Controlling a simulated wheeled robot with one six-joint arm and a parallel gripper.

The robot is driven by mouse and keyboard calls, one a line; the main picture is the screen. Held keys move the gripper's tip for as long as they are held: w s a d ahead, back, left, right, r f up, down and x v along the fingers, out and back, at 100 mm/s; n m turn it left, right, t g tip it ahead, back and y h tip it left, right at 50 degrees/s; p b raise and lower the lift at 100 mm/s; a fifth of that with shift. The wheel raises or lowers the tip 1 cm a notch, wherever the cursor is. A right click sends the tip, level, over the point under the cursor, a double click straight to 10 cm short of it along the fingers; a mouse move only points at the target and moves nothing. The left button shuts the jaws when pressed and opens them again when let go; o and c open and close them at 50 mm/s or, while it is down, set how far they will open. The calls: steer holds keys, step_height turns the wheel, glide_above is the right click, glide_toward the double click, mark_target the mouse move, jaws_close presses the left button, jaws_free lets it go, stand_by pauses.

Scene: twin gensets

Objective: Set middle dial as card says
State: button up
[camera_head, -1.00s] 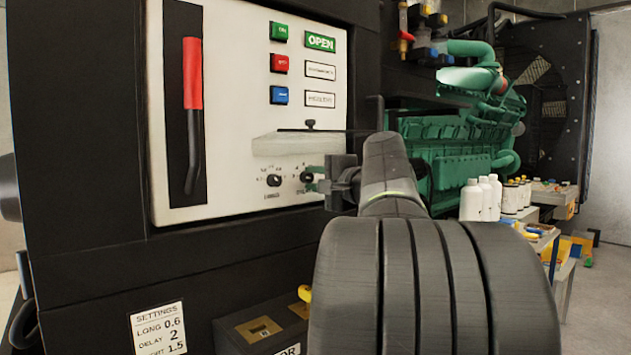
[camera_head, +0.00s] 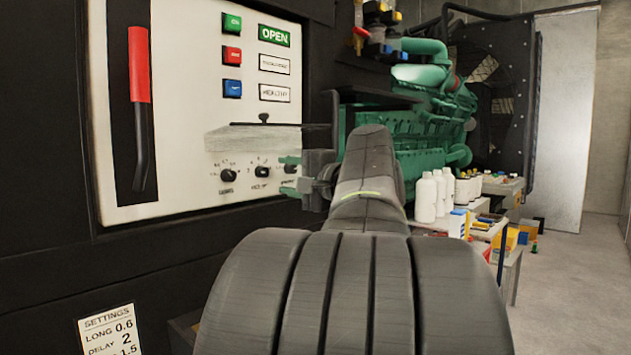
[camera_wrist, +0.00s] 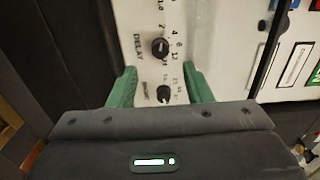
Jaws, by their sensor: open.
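The white panel has a row of three black dials. The middle dial, marked DELAY, shows in the head view (camera_head: 262,171) and the wrist view (camera_wrist: 160,47); its exact setting is too small to read. The LONG dial (camera_head: 228,174) is left of it. The right dial (camera_wrist: 163,95) sits between the green fingers in the wrist view. My gripper (camera_head: 289,177) is open and empty, its fingers (camera_wrist: 161,72) apart on both sides, the middle dial just beyond their tips. The settings card (camera_head: 108,333) reads LONG 0.6, DELAY 2, and a cut-off last line ending 1.5.
A red-handled lever (camera_head: 139,65) is at the panel's left. Green, red and blue buttons (camera_head: 232,55) are above the dials. A clear flap (camera_head: 265,138) juts out just over the dials. Bottles (camera_head: 427,197) and boxes stand on a bench at right. Floor (camera_head: 580,270) at far right is clear.

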mark_target(266, 172)
steer(key=v, duration=0.7)
steer(key=shift+s+d, duration=0.2)
steer(key=shift+w+a, duration=0.1)
steer(key=x, duration=1.3)
steer(key=shift+w+a, duration=0.15)
steer(key=shift+a, duration=0.1)
steer(key=shift+d, duration=0.15)
